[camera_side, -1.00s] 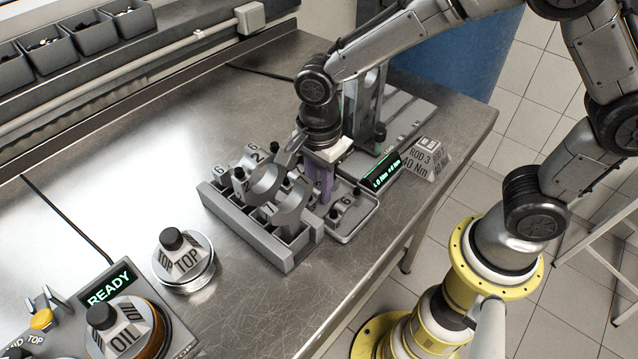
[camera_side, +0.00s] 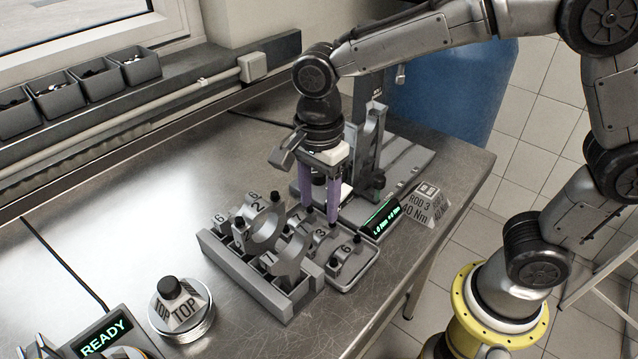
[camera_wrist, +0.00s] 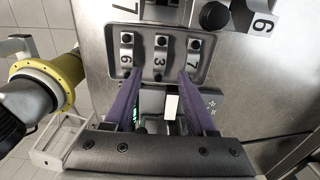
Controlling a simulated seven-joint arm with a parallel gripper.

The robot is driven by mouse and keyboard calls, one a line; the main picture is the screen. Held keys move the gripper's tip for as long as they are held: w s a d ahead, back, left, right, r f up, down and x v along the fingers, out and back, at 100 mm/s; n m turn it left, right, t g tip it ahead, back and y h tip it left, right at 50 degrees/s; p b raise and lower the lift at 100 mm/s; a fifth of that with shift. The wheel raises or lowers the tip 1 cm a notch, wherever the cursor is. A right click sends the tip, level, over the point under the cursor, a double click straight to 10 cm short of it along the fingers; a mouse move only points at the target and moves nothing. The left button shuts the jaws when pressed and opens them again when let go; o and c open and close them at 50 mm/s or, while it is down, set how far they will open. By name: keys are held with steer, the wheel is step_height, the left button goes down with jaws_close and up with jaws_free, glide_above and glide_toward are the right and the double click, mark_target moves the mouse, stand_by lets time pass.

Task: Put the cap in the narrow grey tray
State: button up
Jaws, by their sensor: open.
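The narrow grey tray (camera_side: 363,276) lies beside the slotted rack on the bench. Caps marked 7 (camera_side: 298,220), 3 (camera_side: 320,237) and 6 (camera_side: 344,256) sit in it in a row. In the wrist view the cap marked 3 (camera_wrist: 162,60) is in the middle of the tray (camera_wrist: 145,52), between 6 (camera_wrist: 127,56) and 7 (camera_wrist: 195,49). My gripper (camera_side: 320,215) is open, with its purple fingers just above the tray. In the wrist view my gripper (camera_wrist: 162,74) has its fingertips on either side of cap 3, holding nothing.
The slotted grey rack (camera_side: 243,277) with large numbered rings stands left of the tray. A grey upright fixture (camera_side: 368,150) rises close behind my gripper. A lit display (camera_side: 380,217) and a ROD 3 sign (camera_side: 425,205) stand at right. A TOP-marked piston (camera_side: 182,312) stands at front left.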

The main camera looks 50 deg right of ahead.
steer(key=s+d+r+n+t, duration=0.3)
steer(key=s+d+r+n, duration=0.3)
steer(key=d+r+n, duration=0.2)
steer(key=s+d+f+n+t, duration=0.1)
steer(key=s+d+n+t, duration=0.1)
steer(key=s+d+n, duration=0.3)
steer(key=shift+s+d+f+n+t, duration=0.2)
steer(key=shift+s+f+n+t, duration=0.1)
steer(key=shift+s+n, duration=2)
steer(key=shift+w, duration=0.25)
